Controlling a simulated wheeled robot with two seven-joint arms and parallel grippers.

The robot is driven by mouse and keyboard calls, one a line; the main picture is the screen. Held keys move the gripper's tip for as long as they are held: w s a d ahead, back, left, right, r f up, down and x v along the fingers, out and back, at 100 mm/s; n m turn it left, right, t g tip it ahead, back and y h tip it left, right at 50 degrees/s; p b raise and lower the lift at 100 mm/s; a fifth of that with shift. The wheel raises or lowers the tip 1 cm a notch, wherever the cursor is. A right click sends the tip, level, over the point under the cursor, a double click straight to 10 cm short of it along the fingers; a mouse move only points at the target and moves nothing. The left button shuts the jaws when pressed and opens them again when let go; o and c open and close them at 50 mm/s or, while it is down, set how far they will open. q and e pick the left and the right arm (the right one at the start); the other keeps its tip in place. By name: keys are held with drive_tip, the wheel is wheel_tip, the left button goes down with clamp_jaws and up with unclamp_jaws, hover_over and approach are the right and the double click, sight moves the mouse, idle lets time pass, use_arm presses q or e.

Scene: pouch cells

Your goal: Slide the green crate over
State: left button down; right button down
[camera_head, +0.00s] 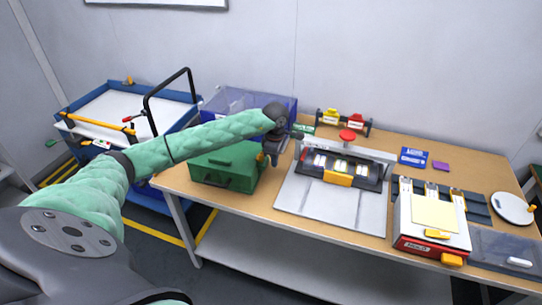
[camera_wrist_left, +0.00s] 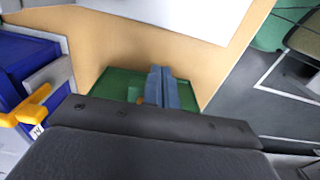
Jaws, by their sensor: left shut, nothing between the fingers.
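My left gripper (camera_head: 273,159) is at the crate's right side, pointing down, between the crate and the grey fixture plate. Its fingers are shut and empty. In the left wrist view the shut fingers (camera_wrist_left: 164,87) stand in front of the green crate (camera_wrist_left: 117,84), which is partly hidden by the gripper body. I cannot tell whether they touch it. My right gripper is not in view.
A blue bin (camera_head: 222,103) stands behind the crate. The grey plate with a press fixture (camera_head: 340,200) lies to the right. A red-and-white box (camera_head: 430,225) is farther right. A blue cart (camera_head: 125,107) stands left of the table (camera_head: 172,180). Little bare table shows left of the crate.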

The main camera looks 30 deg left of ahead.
sight(243, 157)
use_arm(q)
drive_tip(key=shift+s+a+p, duration=0.15)
drive_tip(key=shift+a+p, duration=0.15)
drive_tip(key=shift+a, duration=0.4)
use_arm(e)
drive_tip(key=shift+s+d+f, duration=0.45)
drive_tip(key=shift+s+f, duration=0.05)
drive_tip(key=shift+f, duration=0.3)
use_arm(q)
drive_tip(key=shift+a, duration=0.1)
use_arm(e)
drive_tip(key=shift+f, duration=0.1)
